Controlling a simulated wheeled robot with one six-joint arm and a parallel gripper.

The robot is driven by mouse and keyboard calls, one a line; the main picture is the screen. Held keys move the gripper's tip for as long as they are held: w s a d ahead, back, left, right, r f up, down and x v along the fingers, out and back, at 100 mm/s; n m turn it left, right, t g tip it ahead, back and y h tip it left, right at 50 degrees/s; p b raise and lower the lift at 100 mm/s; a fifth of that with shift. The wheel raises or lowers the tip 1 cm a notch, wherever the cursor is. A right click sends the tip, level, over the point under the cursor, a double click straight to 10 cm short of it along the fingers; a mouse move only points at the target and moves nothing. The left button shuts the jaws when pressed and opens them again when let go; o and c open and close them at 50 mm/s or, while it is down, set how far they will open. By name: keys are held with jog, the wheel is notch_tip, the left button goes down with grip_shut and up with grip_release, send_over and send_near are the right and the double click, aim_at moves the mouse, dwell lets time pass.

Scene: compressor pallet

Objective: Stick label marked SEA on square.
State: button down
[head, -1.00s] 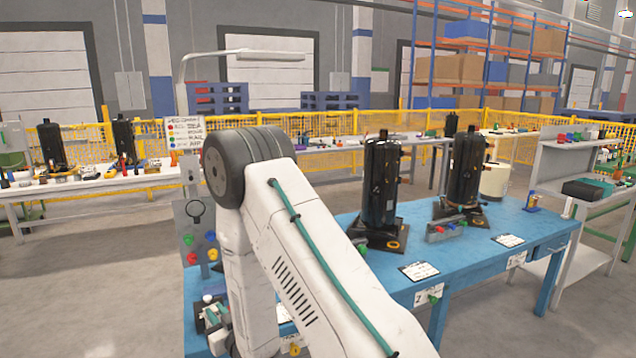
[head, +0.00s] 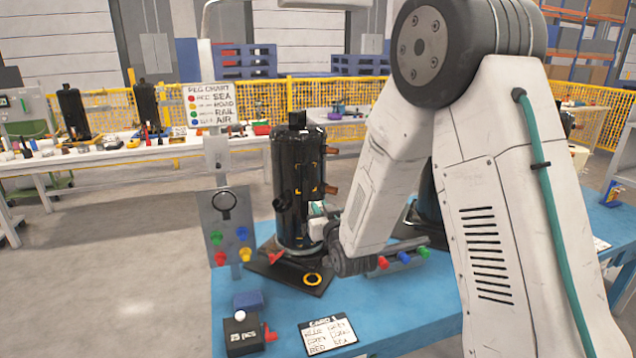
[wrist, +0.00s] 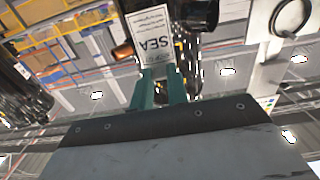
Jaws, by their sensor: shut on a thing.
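My gripper (wrist: 160,88) is shut on a white label (wrist: 157,42) printed SEA, held between its teal fingers. The black compressor (head: 292,165) stands upright on a dark base plate on the blue bench. Yellow corner marks (head: 316,191) on its side frame a square patch. In the head view my gripper (head: 318,212) is low beside the compressor, just below these marks. The label stands in front of the dark compressor body (wrist: 204,16) in the wrist view. I cannot tell whether the label touches the compressor. The square is not clear in the wrist view.
A peg chart (head: 209,105) and a peg board (head: 230,232) with coloured pegs stand left of the compressor. A white card (head: 328,336) and a black box (head: 243,333) lie at the bench front. Coloured pegs (head: 404,257) sit right of my wrist. Copper stubs (head: 331,150) jut from the compressor.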

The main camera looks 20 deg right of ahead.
send_near(306, 168)
jog(key=shift+s, duration=0.3)
jog(key=shift+s, duration=0.15)
jog(key=shift+w, duration=2.8)
jog(key=shift+w, duration=0.75)
jog(key=c, duration=1.3)
grip_release()
